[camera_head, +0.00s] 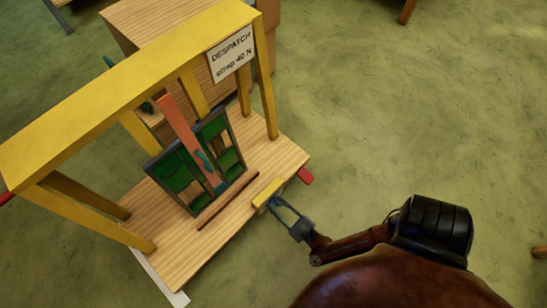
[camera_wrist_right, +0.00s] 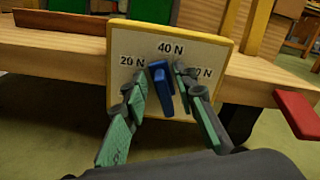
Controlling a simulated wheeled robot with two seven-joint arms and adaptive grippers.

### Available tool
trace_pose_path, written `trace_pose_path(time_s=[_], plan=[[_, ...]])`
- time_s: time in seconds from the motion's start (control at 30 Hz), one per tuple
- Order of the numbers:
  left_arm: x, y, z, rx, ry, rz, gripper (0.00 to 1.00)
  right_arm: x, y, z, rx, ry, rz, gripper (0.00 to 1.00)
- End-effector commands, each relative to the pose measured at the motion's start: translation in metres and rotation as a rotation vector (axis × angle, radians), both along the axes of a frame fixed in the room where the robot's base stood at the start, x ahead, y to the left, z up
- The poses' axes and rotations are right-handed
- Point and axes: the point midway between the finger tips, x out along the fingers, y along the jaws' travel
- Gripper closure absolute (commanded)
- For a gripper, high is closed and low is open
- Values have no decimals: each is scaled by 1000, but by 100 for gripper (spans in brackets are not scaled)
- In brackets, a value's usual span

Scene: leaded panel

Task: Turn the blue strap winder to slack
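The blue strap winder (camera_wrist_right: 162,85) is a short blue lever on a cream, yellow-edged plate (camera_wrist_right: 205,50) at the bench front, marked 20 N, 40 N and a third value whose first digit is hidden. The lever stands nearly upright below the 40 N mark. My right gripper (camera_wrist_right: 162,72) is open, with one green-padded finger on each side of the lever; I cannot tell whether either touches. In the head view my right gripper (camera_head: 287,208) is at the yellow plate (camera_head: 267,192); the lever does not show clearly there. My left gripper is not in view.
A green leaded panel (camera_head: 182,178) stands on the wooden bench (camera_head: 213,238) under a yellow frame (camera_head: 120,88), with an orange-red bar (camera_head: 180,125) across it. A sign (camera_head: 230,54) reads "DESPATCH strap 40 N". A red block (camera_wrist_right: 299,114) juts out right of the plate.

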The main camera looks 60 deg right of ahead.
Motion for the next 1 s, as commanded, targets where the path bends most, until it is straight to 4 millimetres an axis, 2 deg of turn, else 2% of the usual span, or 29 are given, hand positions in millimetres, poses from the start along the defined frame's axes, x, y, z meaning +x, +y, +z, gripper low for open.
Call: trace_pose_path(time_s=[0.07,0.47,0.77,1.0], plan=[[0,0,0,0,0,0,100,-1,-1,0,0,0,-2,74],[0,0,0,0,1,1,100,0,-1,0,-1,0,-1,100],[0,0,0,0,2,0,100,0,0,0,-14,2,0,100],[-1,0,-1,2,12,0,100,0,2,0,-104,25,-1,100]])
